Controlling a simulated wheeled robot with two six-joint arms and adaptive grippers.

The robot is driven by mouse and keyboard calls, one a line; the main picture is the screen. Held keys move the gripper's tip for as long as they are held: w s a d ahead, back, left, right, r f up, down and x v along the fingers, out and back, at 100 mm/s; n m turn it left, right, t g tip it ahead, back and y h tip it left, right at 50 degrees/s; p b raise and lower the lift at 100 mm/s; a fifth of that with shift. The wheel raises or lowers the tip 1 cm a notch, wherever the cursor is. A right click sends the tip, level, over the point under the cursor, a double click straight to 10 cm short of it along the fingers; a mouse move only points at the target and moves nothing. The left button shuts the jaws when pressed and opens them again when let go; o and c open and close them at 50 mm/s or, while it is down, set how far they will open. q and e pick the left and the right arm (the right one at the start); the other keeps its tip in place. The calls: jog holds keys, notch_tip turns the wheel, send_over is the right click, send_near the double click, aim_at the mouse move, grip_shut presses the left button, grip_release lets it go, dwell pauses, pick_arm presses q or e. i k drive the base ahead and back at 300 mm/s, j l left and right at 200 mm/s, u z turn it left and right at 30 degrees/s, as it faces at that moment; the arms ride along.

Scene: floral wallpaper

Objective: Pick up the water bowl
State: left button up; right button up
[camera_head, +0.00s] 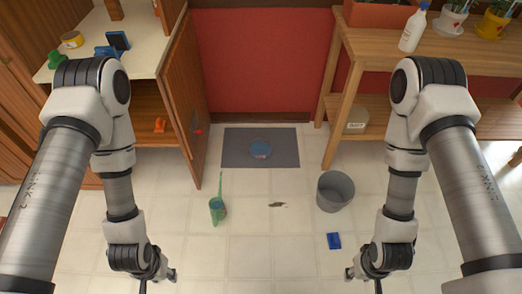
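My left gripper (143,288) is at the bottom left edge of the view, mostly cut off. My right gripper (379,288) is at the bottom right edge, also mostly cut off. Both are well short of the bowl and apart from it. Their fingers are not clear enough to tell whether they are open or shut.
An open cabinet door (185,100) stands left of the mat, a wooden table (352,45) right. Floor between is mostly clear.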

aim_at(260, 148)
jog(key=i+l+u, duration=0.1)
jog(key=i+u, duration=0.25)
jog(key=i, duration=0.15)
jog(key=i+l+u, duration=0.35)
jog(key=i, duration=0.15)
jog(key=i+l+u, duration=0.35)
jog(key=i+j, duration=0.1)
